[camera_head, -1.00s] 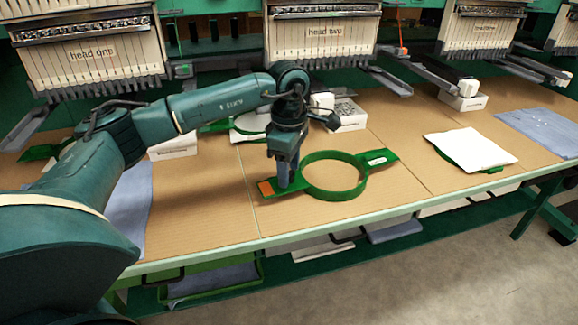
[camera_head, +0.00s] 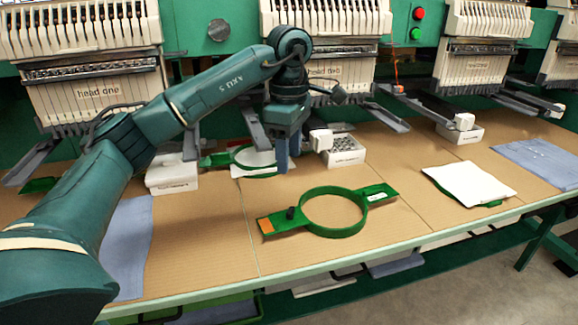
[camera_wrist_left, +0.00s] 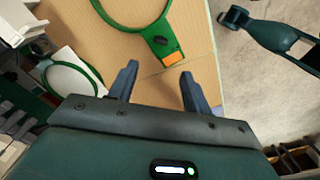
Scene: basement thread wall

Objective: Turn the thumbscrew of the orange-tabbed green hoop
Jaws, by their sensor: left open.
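The green hoop with the orange tab (camera_head: 266,225) lies flat on the tan table, its ring (camera_head: 335,232) to the right of the tab. A small dark thumbscrew (camera_head: 291,213) stands upright on the tab arm. My left gripper (camera_head: 282,166) is raised above and behind the thumbscrew, fingers down, apart from it. In the left wrist view the open left fingers (camera_wrist_left: 160,84) are empty, with the orange tab (camera_wrist_left: 172,59) and thumbscrew (camera_wrist_left: 160,41) beyond them. What seems my right arm's end (camera_wrist_left: 235,17) shows there, too small to judge its jaws.
Another green hoop (camera_head: 212,161) lies behind the left gripper. A white box of small parts (camera_head: 344,158) stands right of it. A white cloth (camera_head: 468,184) lies on a hoop at right, a blue cloth (camera_head: 126,250) at left. Machine heads line the back.

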